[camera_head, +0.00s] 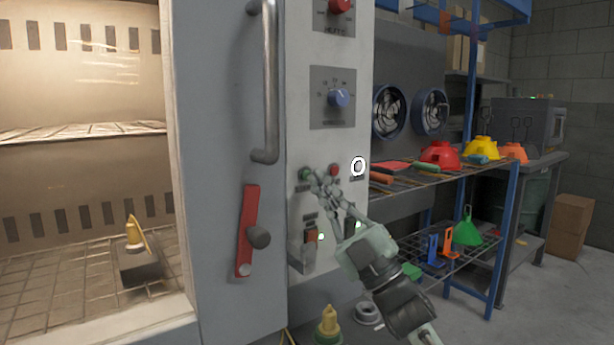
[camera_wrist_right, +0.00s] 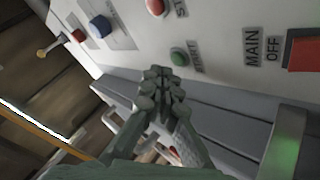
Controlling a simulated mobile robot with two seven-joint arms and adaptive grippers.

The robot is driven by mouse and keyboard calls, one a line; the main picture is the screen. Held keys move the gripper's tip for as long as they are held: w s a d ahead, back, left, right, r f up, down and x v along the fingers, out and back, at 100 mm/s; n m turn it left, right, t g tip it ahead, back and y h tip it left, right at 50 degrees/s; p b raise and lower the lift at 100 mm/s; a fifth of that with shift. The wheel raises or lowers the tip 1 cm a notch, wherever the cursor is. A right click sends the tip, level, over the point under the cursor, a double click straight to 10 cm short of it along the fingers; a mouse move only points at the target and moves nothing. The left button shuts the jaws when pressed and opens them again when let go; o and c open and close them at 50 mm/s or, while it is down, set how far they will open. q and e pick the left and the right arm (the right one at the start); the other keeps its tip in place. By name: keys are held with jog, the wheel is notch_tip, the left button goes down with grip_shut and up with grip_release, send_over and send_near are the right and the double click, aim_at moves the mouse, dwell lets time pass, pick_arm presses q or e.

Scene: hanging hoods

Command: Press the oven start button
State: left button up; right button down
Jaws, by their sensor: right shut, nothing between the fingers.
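The green start button (camera_head: 306,174) is on the light front panel of the oven (camera_head: 305,130). In the right wrist view the green button (camera_wrist_right: 179,57) has a START label beside it. My right gripper (camera_head: 319,181) is shut and empty, with its fingertips close to the button at its lower right in the head view. In the right wrist view the fingertips (camera_wrist_right: 157,73) lie just left of and below the button, and the button is fully visible. I cannot tell whether they touch the panel. My left gripper is not in view.
A red stop button (camera_head: 334,170) and a white-ringed round spot (camera_head: 358,166) are near the start button. A MAIN OFF red switch (camera_wrist_right: 303,52) is also on the panel. A vertical handle (camera_head: 268,80) and a red lever (camera_head: 247,230) stick out at the left. A shelf (camera_head: 400,205) stands right.

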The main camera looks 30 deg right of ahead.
jog(key=shift+s+d, duration=0.2)
jog(key=shift+s, duration=2.25)
